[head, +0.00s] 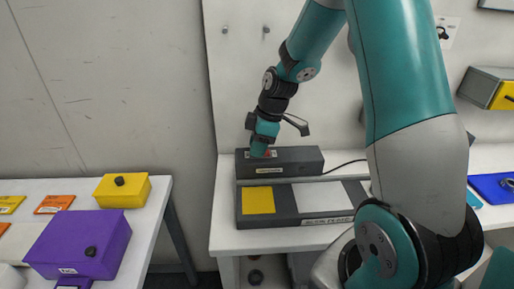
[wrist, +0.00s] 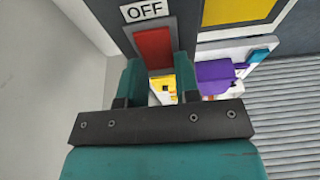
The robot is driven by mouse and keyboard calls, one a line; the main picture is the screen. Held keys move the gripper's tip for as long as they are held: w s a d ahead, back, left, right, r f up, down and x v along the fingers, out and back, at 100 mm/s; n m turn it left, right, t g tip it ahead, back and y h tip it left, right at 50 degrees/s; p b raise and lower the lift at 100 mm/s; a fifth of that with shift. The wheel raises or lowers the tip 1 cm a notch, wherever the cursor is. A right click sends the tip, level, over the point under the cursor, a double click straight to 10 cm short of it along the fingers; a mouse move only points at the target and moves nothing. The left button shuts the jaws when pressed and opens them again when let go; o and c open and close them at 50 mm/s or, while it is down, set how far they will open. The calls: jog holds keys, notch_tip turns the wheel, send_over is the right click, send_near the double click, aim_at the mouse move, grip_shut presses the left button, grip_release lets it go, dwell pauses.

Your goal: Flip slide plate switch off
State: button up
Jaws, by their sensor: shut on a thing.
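The red switch (wrist: 153,48) sits on a dark grey box (head: 300,160) at the back of the white bench. In the wrist view, a white OFF label (wrist: 145,11) is beside it on the box. My gripper (wrist: 156,66) points down at the box, with one finger on each side of the red switch, shut on it. In the head view, my gripper (head: 260,150) hides most of the switch, and only a bit of red shows. Its tilt cannot be told.
A dark plate with a yellow square (head: 258,200) and a pale square (head: 317,195) lies in front of the box. A cable (head: 345,167) runs right from the box. A purple box (head: 80,244) and a yellow box (head: 122,191) stand on the left table (head: 150,220).

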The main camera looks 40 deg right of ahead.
jog(key=o, duration=0.9)
jog(key=shift+r, duration=0.1)
jog(key=b+v, duration=0.1)
jog(key=v, duration=1.6)
jog(key=shift+r, duration=0.15)
jog(key=s+a, duration=0.3)
jog(key=a, duration=0.8)
jog(key=s+a+f+m, duration=0.1)
jog(key=s+a, duration=0.4)
jog(key=s+a+f+m+g+y, duration=0.1)
jog(key=s+a, duration=0.4)
jog(key=s, duration=0.1)
jog(key=s+a+f+m+g, duration=0.1)
jog(key=s+a+f+m, duration=0.1)
jog(key=s+a, duration=0.3)
jog(key=shift+s, duration=0.35)
